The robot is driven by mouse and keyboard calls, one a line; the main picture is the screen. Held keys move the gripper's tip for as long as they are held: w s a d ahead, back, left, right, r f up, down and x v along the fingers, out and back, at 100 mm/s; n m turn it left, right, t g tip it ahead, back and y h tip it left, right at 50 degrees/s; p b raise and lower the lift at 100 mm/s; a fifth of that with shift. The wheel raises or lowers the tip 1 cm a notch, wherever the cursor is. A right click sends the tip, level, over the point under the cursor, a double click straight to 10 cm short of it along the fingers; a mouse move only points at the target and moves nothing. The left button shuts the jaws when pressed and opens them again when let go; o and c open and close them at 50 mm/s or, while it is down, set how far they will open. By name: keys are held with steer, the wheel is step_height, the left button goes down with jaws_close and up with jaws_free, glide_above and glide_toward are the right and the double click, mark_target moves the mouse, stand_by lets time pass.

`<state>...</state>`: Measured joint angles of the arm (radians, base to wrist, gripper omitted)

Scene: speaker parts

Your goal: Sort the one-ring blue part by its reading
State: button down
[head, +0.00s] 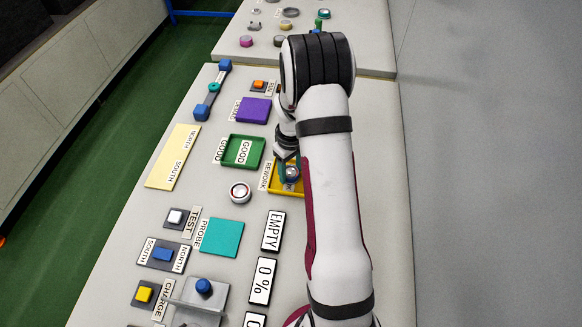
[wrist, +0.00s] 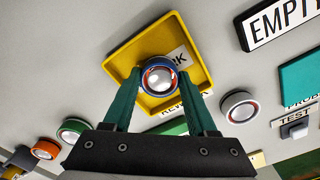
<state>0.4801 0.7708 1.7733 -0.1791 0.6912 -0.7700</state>
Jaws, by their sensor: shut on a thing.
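The blue part (wrist: 158,77) has a blue rim, a reddish ring and a pale dome in the wrist view. My gripper (wrist: 158,88) is shut on it, with one teal finger on each side. The part is over the yellow REWORK tray (wrist: 125,72); I cannot tell whether it touches the tray floor. In the head view the blue part (head: 292,172) shows small between the fingers of my gripper (head: 289,171). My arm hides the right side of the yellow tray (head: 273,188) there.
The green GOOD tray (head: 243,152) and a purple tray (head: 254,110) are farther back. A grey part with a red ring (head: 240,192) stands left of the yellow tray. Nearer are the teal PROBE pad (head: 221,238), an EMPTY sign (head: 273,231) and a 0 % sign (head: 262,281).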

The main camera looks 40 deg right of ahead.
steer(key=shift+f, duration=0.1)
steer(key=shift+c, duration=0.6)
jaws_free()
step_height(320, 180, up, 16)
steer(key=shift+f, duration=0.1)
